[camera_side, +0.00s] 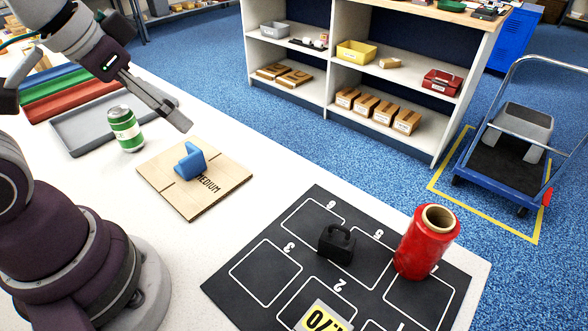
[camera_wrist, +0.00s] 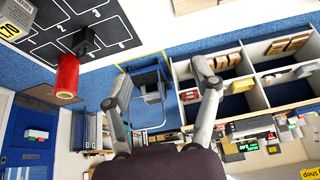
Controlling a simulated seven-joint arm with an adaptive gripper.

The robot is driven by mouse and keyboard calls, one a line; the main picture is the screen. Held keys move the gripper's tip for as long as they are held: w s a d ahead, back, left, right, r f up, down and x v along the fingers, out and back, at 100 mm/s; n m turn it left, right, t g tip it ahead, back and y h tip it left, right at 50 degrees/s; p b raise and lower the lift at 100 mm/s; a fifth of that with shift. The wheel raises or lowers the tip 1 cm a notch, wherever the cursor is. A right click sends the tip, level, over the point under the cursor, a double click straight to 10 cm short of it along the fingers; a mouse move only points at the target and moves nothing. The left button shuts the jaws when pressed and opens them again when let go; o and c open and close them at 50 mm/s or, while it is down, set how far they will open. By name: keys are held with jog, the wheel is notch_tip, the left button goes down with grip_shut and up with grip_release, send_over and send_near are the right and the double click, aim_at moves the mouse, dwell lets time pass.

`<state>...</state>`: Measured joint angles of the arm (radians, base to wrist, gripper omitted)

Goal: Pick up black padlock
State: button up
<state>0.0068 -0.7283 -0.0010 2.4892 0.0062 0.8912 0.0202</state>
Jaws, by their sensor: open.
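The black padlock (camera_side: 337,244) stands on the black numbered mat (camera_side: 233,292), around the lines between the numbered boxes, left of the red roll. In the wrist view the padlock (camera_wrist: 84,42) shows at the upper left, beside the red roll. My gripper (camera_side: 178,113) is high over the far left part of the table, above and near the green can, well away from the padlock. In the wrist view the two fingers of my gripper (camera_wrist: 165,85) are spread apart with nothing between them.
A red roll (camera_side: 424,245) stands close right of the padlock. A yellow-white price card (camera_side: 322,318) lies at the mat's front. A flat carton (camera_side: 217,191) with a blue holder (camera_side: 190,161) and a green can (camera_side: 126,129) are to the left. White table is clear between carton and mat.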

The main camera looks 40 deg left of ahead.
jog(key=w+d+f+m+g+h, duration=0.2)
jog(key=w+d+f+m, duration=0.1)
jog(key=w+d+m, duration=0.45)
jog(key=m+g+h, duration=0.1)
jog(key=m+h, duration=0.1)
jog(key=m, duration=0.7)
send_near(345, 237)
jog(key=x, duration=0.4)
jog(key=shift+s+d+f, duration=0.1)
jog(key=shift+d+f, duration=0.1)
jog(key=shift+f, duration=0.2)
jog(key=x, duration=0.6)
grip_shut()
